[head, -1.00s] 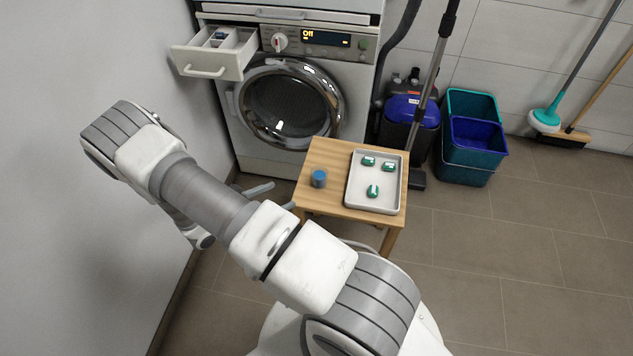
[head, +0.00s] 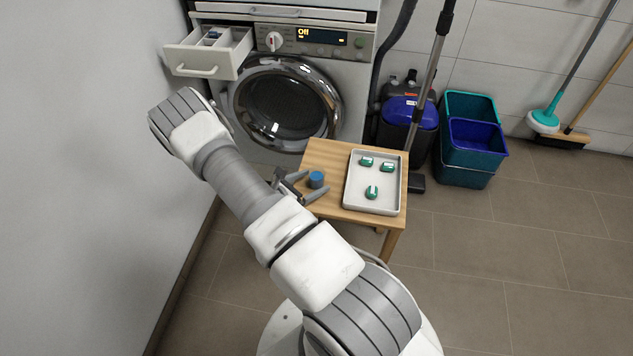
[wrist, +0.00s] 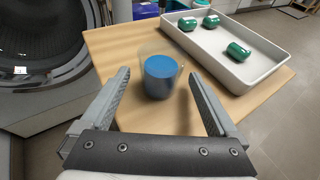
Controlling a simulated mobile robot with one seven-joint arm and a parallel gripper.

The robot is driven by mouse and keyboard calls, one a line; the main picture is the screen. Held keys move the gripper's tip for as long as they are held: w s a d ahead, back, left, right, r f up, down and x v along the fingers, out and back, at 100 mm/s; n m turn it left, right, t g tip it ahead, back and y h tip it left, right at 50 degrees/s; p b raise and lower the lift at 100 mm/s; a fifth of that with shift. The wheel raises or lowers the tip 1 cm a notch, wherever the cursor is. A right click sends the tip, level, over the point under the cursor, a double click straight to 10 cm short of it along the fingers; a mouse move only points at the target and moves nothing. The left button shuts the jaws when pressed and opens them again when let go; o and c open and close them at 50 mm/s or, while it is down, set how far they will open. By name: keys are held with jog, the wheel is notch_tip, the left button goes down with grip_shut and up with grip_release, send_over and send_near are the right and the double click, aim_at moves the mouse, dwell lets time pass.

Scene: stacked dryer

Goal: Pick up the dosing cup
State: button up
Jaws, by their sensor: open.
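The dosing cup (head: 317,180) is a small cup with blue in it, standing upright at the left side of the small wooden table (head: 326,151). In the wrist view the cup (wrist: 160,75) looks clear-walled with a blue inside. My gripper (head: 311,184) is open, its two fingers on either side of the cup in the head view. In the wrist view the fingers (wrist: 158,85) flank the cup with a gap on each side, and the cup sits near the level of the fingertips. No finger visibly touches it.
A white tray (head: 349,197) with several green-and-white pods (head: 371,192) fills the table's right part. The washing machine (head: 240,135) stands behind, its detergent drawer (head: 205,60) pulled out. A wall is close on the left; buckets (head: 470,165) stand at right.

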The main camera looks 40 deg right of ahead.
jog(key=shift+x, duration=1.15)
